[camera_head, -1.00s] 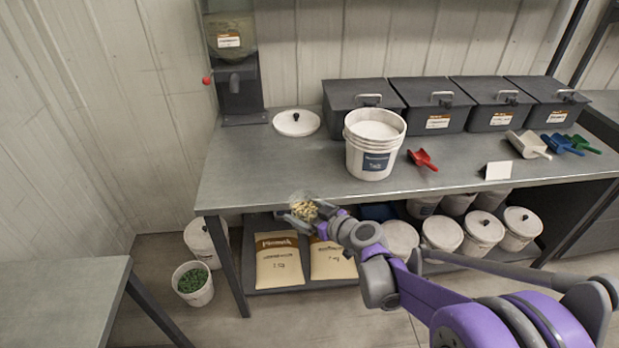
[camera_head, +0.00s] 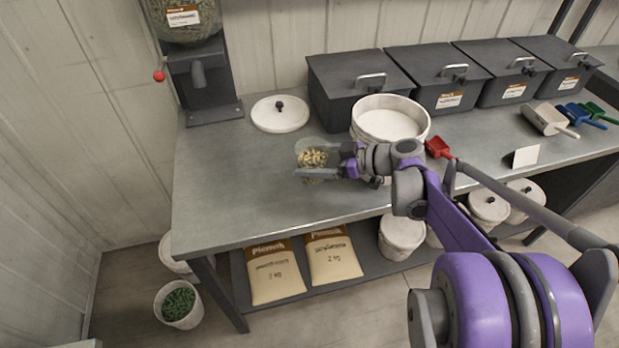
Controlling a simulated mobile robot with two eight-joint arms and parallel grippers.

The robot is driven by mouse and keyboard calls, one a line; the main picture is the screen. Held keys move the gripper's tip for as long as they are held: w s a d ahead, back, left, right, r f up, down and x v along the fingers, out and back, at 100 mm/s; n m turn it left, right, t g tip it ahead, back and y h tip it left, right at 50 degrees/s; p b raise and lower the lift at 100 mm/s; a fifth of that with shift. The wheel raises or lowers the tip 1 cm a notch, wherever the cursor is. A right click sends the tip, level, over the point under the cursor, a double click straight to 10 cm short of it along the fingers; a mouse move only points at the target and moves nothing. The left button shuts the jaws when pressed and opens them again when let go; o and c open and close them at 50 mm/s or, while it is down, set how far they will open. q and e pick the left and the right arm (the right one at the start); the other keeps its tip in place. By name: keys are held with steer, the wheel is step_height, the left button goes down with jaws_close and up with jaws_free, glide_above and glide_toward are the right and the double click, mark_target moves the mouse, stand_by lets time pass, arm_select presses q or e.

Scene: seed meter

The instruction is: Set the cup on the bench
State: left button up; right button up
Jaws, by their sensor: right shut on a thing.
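The cup (camera_head: 312,155) is clear and holds pale yellowish pieces. My right gripper (camera_head: 322,165) is shut on it. The cup shows over the bare grey top of the bench (camera_head: 235,185), left of the white bucket. I cannot tell whether its base touches the bench or is a little above it. My right arm comes in from the lower right and hides part of the bucket and the bench front. My left gripper is not in view.
A white bucket (camera_head: 389,122) stands just right of the cup, close to my arm. A white lid (camera_head: 280,113) lies behind, near the dispenser (camera_head: 200,82). Grey bins (camera_head: 358,84) line the back. A red scoop (camera_head: 440,148) lies right. The bench's left part is clear.

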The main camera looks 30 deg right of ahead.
steer(key=shift+f+b, duration=0.45)
steer(key=shift+f, duration=2.55)
steer(key=shift+f, duration=0.1)
steer(key=o, duration=1.3)
steer(key=shift+o, duration=0.2)
steer(key=shift+r, duration=0.25)
steer(key=v, duration=1.2)
steer(key=shift+p, duration=0.3)
